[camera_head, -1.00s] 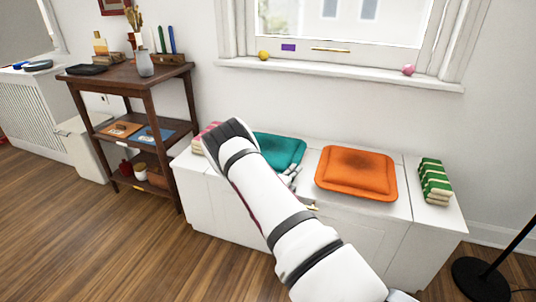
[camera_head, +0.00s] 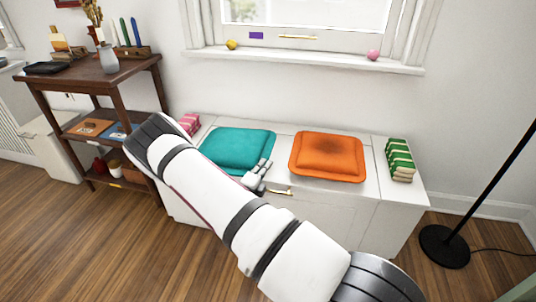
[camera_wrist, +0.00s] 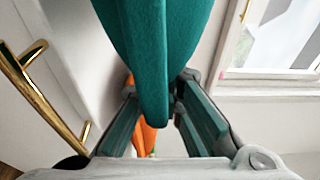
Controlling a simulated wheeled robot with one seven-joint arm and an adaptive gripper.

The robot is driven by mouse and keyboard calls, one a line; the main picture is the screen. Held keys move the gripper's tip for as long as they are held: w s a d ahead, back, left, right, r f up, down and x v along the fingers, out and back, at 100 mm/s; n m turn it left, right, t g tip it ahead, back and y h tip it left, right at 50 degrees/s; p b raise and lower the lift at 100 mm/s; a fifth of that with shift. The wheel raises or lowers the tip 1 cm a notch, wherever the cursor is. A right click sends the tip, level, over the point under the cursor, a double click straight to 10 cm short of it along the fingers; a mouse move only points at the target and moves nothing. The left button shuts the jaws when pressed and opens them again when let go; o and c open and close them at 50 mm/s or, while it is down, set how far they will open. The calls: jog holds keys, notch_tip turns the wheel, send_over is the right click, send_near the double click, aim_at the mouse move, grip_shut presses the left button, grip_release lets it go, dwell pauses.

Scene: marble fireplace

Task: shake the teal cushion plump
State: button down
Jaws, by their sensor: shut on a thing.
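The teal cushion (camera_head: 235,149) is at the left part of the white bench top, with its near right corner at my gripper (camera_head: 257,176). In the wrist view the teal cushion (camera_wrist: 150,45) hangs into the picture from the top, and its edge sits between the two fingers of my gripper (camera_wrist: 158,98). The gripper is shut on that edge. The cushion looks flat in the head view; I cannot tell if it touches the bench. My arm hides part of the bench front.
An orange cushion (camera_head: 328,156) lies close by on the white bench (camera_head: 345,208). A brass handle (camera_wrist: 35,82) is near the gripper. A dark shelf (camera_head: 100,83) and a lamp (camera_head: 445,246) flank the bench.

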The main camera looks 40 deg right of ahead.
jog(key=s+a+r+p, duration=0.4)
jog(key=a+r+p, duration=0.1)
jog(key=r+p, duration=0.1)
jog(key=shift+r, duration=0.35)
dwell(0.4)
